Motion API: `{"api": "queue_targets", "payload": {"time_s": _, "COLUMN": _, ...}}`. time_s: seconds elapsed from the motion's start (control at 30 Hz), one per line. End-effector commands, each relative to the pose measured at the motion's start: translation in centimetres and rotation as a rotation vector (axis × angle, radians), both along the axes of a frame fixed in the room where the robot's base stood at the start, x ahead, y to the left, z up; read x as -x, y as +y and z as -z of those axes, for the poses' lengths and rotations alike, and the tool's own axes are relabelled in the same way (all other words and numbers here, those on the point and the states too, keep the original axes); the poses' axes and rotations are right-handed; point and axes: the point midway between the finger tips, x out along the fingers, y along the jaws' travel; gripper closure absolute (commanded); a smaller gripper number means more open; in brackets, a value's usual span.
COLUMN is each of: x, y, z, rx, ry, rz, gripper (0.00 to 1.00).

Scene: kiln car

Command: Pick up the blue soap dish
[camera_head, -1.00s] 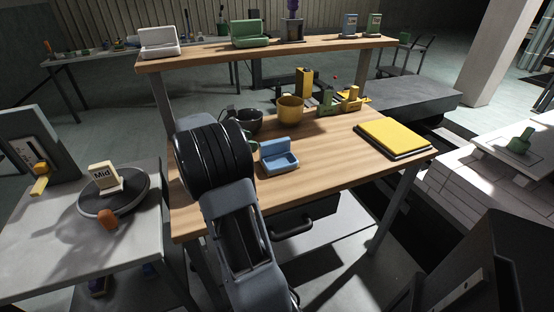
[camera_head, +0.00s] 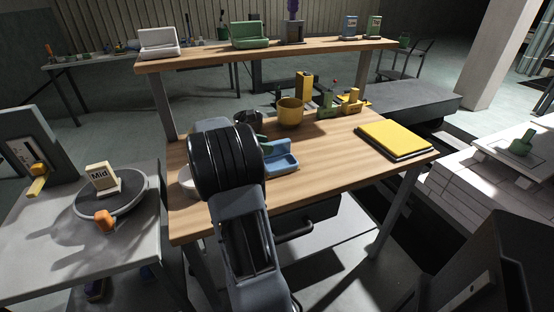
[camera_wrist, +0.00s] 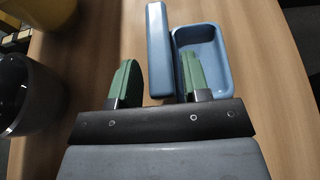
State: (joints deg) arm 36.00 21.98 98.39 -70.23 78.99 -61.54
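The blue soap dish (camera_head: 281,157) sits on the wooden workbench (camera_head: 330,165), partly hidden behind my arm in the head view. In the wrist view, its raised back wall (camera_wrist: 159,50) stands to the left of its shallow basin (camera_wrist: 212,50). My gripper (camera_wrist: 156,78) is open, with its two green fingers on either side of the back wall. The left finger is clear of the wall, with a gap showing; the right finger is close to it, over the basin. Contact cannot be made out.
A yellow pot (camera_head: 290,112) and a dark pot (camera_wrist: 28,95) stand near the dish. A yellow pad (camera_head: 395,139) lies at the bench's right. An upper shelf (camera_head: 270,51) holds a white and a green dish. Bench to the dish's right is clear.

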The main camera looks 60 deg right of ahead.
Motion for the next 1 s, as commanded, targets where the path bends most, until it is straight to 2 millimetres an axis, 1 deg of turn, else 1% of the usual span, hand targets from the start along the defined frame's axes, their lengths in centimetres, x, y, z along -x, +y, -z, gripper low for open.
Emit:
{"api": "queue_targets", "payload": {"time_s": 0.03, "x": 0.0, "y": 0.0, "z": 0.0, "rx": 0.0, "ry": 0.0, "rz": 0.0, "gripper": 0.62}}
{"api": "queue_targets", "payload": {"time_s": 0.07, "x": 0.0, "y": 0.0, "z": 0.0, "rx": 0.0, "ry": 0.0, "rz": 0.0, "gripper": 0.65}}
{"api": "queue_targets", "payload": {"time_s": 0.43, "x": 0.0, "y": 0.0, "z": 0.0, "rx": 0.0, "ry": 0.0, "rz": 0.0, "gripper": 1.0}}
{"api": "queue_targets", "payload": {"time_s": 0.8, "x": 0.0, "y": 0.0, "z": -0.2, "rx": 0.002, "ry": 0.0, "rz": -0.001, "gripper": 1.0}}
{"api": "queue_targets", "payload": {"time_s": 0.87, "x": 0.0, "y": 0.0, "z": -0.4, "rx": 0.002, "ry": -0.001, "rz": 0.0, "gripper": 1.0}}
{"api": "queue_targets", "payload": {"time_s": 1.0, "x": -0.1, "y": 0.0, "z": -1.6, "rx": 0.005, "ry": -0.003, "rz": 0.001, "gripper": 1.0}}
